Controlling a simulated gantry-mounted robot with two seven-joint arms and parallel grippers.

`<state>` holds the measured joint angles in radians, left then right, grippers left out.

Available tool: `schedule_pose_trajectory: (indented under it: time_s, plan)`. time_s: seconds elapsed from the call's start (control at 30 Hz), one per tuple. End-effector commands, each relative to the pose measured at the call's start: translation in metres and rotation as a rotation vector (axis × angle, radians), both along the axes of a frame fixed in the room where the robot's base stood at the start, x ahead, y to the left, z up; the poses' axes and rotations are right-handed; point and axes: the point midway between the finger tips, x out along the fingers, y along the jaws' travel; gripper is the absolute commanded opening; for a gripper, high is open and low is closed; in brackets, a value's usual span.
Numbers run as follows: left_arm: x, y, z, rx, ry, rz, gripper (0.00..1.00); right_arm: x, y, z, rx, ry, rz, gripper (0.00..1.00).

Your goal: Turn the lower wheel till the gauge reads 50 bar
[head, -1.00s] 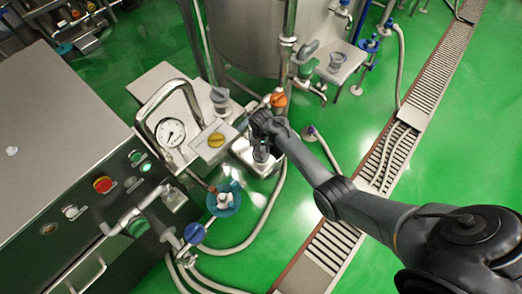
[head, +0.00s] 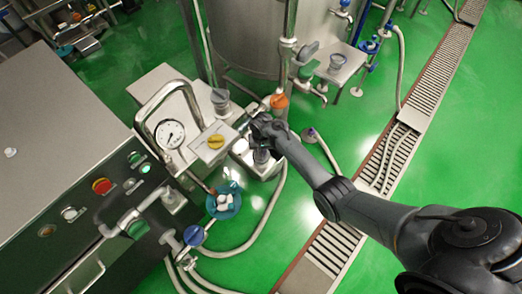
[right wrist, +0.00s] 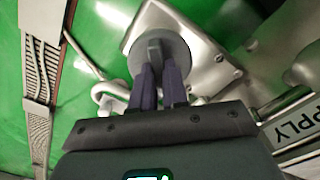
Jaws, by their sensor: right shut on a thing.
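The pressure gauge (head: 170,133) has a round white face with a dark needle and stands under a bent steel pipe in the head view. Its scale is too small to read. My right gripper (head: 258,128) is right of the gauge, past the yellow knob. In the right wrist view a round grey wheel (right wrist: 178,50) with a raised bar across it sits on a steel plate. My right gripper (right wrist: 159,78) is shut on that bar. In the head view the gripper hides most of this wheel. My left gripper is not in view.
A box with a yellow knob (head: 216,142) stands between gauge and gripper. An orange-topped fitting (head: 279,101) is close behind my gripper. A control cabinet (head: 70,165) with a red button (head: 102,186) fills the left. Hoses and a blue-green fitting (head: 223,202) lie in front.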

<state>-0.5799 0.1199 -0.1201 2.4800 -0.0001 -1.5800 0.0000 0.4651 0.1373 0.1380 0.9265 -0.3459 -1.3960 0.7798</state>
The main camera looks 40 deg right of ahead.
Motion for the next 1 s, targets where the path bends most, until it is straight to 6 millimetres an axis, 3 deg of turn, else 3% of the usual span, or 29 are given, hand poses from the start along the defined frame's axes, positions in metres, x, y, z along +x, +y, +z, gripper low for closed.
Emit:
schedule_pose_trajectory:
  time_s: [0.37,1.0]
  plan:
    - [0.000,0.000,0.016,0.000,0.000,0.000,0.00,0.000,0.000,0.003,0.000,0.002,-0.124,0.00]
    - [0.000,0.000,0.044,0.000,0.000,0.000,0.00,0.000,0.001,0.001,0.002,0.001,-0.626,0.00]
